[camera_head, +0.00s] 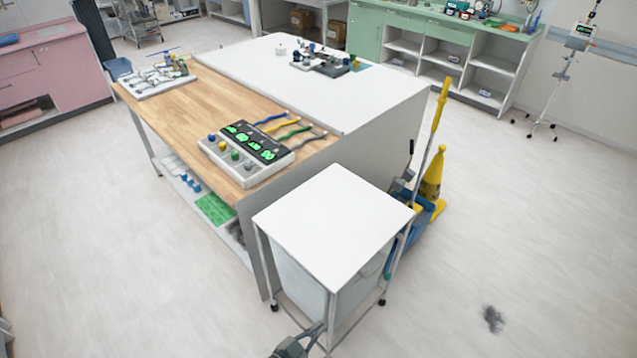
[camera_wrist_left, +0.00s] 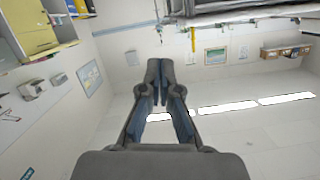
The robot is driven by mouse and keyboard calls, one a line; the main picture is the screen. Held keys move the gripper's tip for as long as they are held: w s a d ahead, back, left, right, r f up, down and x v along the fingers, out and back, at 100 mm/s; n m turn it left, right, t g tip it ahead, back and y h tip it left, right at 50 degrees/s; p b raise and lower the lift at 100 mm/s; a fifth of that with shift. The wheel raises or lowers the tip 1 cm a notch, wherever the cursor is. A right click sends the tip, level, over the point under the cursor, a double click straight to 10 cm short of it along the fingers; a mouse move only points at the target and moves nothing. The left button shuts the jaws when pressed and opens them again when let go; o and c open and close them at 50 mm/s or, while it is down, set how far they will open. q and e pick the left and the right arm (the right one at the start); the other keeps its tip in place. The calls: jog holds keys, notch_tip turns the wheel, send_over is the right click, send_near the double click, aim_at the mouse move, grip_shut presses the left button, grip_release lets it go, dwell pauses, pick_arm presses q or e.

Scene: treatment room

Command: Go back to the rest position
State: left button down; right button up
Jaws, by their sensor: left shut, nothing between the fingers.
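My left gripper (camera_head: 312,334) shows at the bottom edge of the head view, in front of the white cart's lower legs. In the left wrist view the two dark fingers of my left gripper (camera_wrist_left: 160,78) come together at the tips, shut with nothing between them. My right gripper is in neither view.
A white-topped cart (camera_head: 333,222) stands close ahead. Behind it is a wood and white table (camera_head: 335,75) with a control box (camera_head: 246,153) on it. A blue mop bucket (camera_head: 412,222) stands at right. Floor on both sides is mostly clear; a dark patch (camera_head: 493,319) lies lower right.

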pick_arm(q)
jog(key=s+a+f+n+g+y+p, duration=0.1)
jog(key=a+f+n+y, duration=0.2)
jog(key=a+f, duration=0.5)
jog(key=s+a+f+n+g+y+p, duration=0.15)
jog(key=a+f+y, duration=0.3)
jog(key=f, duration=0.65)
jog(key=s+a+f+n+g+y, duration=0.1)
jog(key=s+a+f+n+g, duration=0.1)
jog(key=s+f, duration=0.6)
jog(key=s+a+f+n+g+y+p, duration=0.1)
jog(key=s+a+f+g, duration=0.4)
jog(key=s, duration=0.8)
notch_tip(320, 180, down, 3)
jog(key=shift+s+a+f+n, duration=0.1)
jog(key=shift+s+a+n, duration=0.15)
jog(key=shift+a+n, duration=0.45)
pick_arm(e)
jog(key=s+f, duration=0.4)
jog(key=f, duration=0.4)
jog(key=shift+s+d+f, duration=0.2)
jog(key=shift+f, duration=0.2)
pick_arm(q)
jog(key=shift+y, duration=0.25)
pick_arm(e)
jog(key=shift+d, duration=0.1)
